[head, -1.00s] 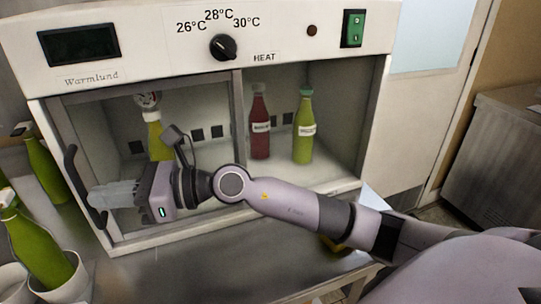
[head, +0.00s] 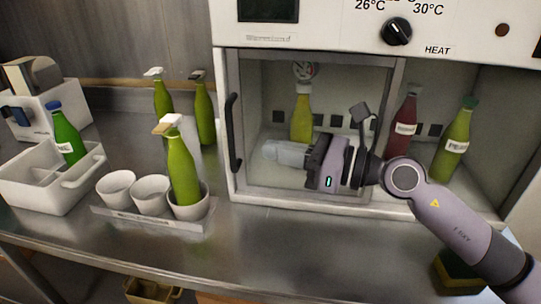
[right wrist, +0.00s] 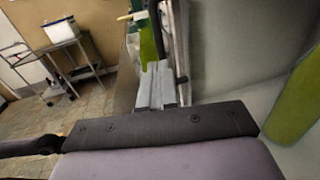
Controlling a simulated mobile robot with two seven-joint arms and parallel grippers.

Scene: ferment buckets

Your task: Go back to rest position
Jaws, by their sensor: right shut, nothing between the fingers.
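My right gripper (head: 272,151) is shut and empty, pointing left in front of the heat cabinet's left pane. Its shut fingers also show in the right wrist view (right wrist: 157,88). Behind it in the head view, a yellow-green bottle (head: 301,113) stands inside the cabinet (head: 360,212) below a round gauge. A red bottle (head: 404,128) and a green bottle (head: 452,142) stand in the right part of the cabinet, which looks uncovered. The black door handle (head: 233,132) is left of the fingertips, apart from them. My left gripper is not in view.
A rack with white cups (head: 151,195) stands left of the cabinet; one cup holds a green bottle (head: 183,168). Two green bottles (head: 204,108) stand behind. A white crate (head: 40,190) holds another bottle. A sponge (head: 457,272) lies front right.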

